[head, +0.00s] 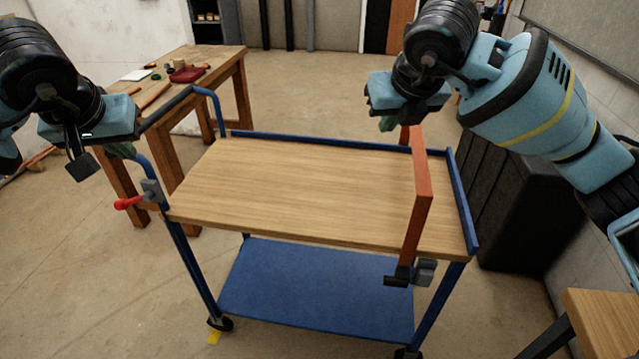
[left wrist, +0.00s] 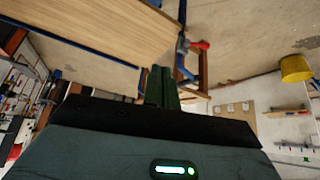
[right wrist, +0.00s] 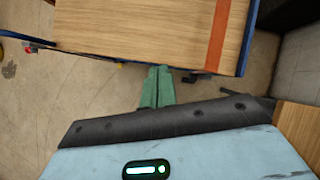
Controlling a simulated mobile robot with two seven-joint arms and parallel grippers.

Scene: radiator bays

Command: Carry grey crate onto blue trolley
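The blue trolley (head: 300,185) stands in front of me with a wooden top, blue rims and a blue lower shelf (head: 310,290). Its top also shows in the left wrist view (left wrist: 100,30) and the right wrist view (right wrist: 150,25). No grey crate is visible in any view. My left gripper (head: 122,150) is by the trolley's left end, near its handle, with its green fingers (left wrist: 163,88) together and empty. My right gripper (head: 388,123) is near the trolley's right part, its green fingers (right wrist: 157,87) also together and empty.
An orange band (head: 416,205) crosses the trolley's right end, with a dark buckle-like part at the front. A red-handled clamp (head: 128,203) sits at its left end. A workbench (head: 205,70) stands behind left, a dark cabinet (head: 525,205) at right. A wooden surface (head: 605,320) is front right.

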